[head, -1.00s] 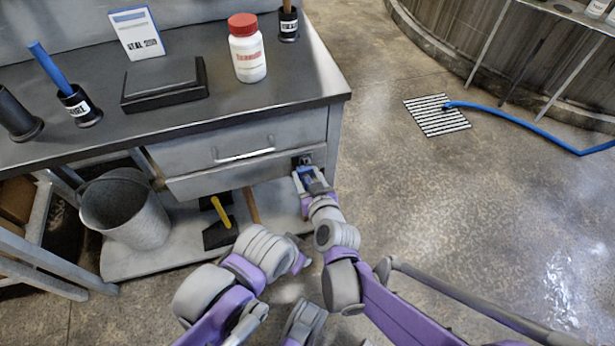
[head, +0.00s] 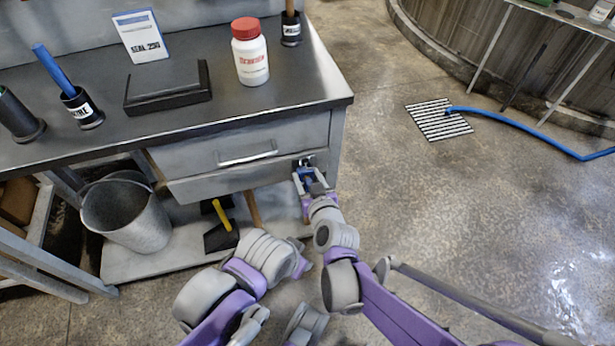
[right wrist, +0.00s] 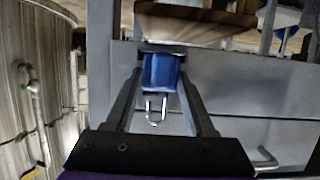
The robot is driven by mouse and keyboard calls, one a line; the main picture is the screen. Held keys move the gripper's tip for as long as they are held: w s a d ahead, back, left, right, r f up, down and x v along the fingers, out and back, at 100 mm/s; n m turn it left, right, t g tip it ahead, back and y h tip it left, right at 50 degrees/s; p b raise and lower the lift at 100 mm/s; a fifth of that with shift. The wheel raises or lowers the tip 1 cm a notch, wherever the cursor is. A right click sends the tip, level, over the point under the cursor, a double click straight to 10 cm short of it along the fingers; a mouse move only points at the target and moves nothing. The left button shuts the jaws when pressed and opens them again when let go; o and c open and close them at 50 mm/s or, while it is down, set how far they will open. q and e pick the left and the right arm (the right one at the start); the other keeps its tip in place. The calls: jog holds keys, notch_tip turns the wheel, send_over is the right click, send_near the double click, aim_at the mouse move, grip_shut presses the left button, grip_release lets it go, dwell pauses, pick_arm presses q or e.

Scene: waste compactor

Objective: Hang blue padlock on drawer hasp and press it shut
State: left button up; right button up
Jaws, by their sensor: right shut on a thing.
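The blue padlock (right wrist: 161,72) sits between the two fingers of my right gripper (head: 311,181), which is shut on its body. Its metal shackle (right wrist: 155,108) shows as a bright loop in front of the grey drawer face. In the head view the padlock (head: 308,177) is small, just below the dark hasp (head: 303,162) at the drawer's right end. I cannot tell whether the shackle passes through the hasp. The drawer (head: 205,157) has a metal handle (head: 247,155), left of the gripper.
The bench top (head: 185,122) carries a red-capped white bottle (head: 249,55), a black box (head: 168,90), a sign (head: 139,38) and black holders. A metal bucket (head: 127,215) and a yellow-handled tool (head: 222,218) are below.

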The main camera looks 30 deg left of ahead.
jog(key=o, duration=1.4)
jog(key=shift+c, duration=0.4)
jog(key=v, duration=0.7)
